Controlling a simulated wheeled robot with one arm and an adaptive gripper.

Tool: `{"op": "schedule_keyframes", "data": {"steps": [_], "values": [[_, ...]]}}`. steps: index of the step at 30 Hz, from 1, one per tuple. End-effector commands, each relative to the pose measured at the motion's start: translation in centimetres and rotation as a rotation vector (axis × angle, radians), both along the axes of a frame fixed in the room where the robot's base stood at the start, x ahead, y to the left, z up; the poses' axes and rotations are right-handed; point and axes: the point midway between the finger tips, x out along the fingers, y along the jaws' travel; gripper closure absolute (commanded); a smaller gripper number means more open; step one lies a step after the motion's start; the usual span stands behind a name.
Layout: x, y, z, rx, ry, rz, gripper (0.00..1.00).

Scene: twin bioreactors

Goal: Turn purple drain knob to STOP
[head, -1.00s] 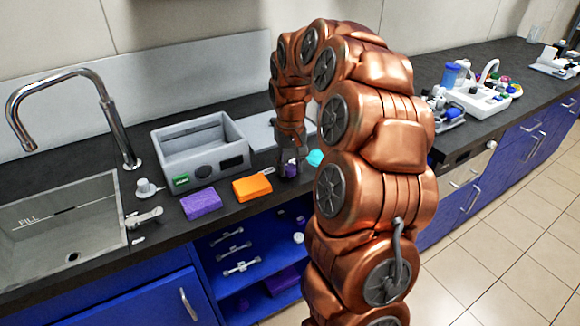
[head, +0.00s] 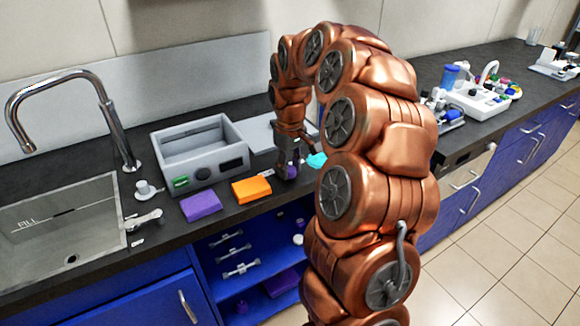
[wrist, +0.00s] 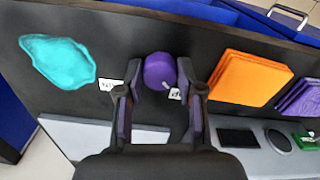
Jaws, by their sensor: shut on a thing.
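The purple drain knob (wrist: 160,72) is a rounded purple knob with a small pale mark on its rim, on the dark counter in the wrist view. My gripper (wrist: 160,92) has one finger on each side of it and is shut on it. White labels lie beside the knob, one to the left (wrist: 109,86) and one partly hidden near the right finger (wrist: 176,94); their text is too small to read surely. In the head view my gripper (head: 288,165) points down at the counter's front edge, and only a little purple shows there.
An orange cloth stack (head: 251,189) and a purple cloth stack (head: 201,206) lie left of my gripper. A cyan cloth (head: 317,160) lies close on its right. A grey box device (head: 203,150) stands behind, with the sink (head: 60,220) at far left.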

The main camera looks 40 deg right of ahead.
Motion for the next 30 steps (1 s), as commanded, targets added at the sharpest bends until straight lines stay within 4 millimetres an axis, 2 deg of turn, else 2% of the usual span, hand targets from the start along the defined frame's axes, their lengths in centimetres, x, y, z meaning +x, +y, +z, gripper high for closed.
{"op": "schedule_keyframes", "data": {"steps": [6,7,14,25,30], "values": [[0.2,0.1,0.1,0.001,-0.005,0.0,0.98],[0.2,0.1,0.1,0.001,-0.006,0.0,0.62],[0.1,0.1,0.1,0.001,-0.003,-0.001,0.39],[0.1,0.0,0.3,0.0,-0.002,-0.001,0.38],[0.2,0.0,2.3,0.0,-0.007,-0.003,0.38]]}}
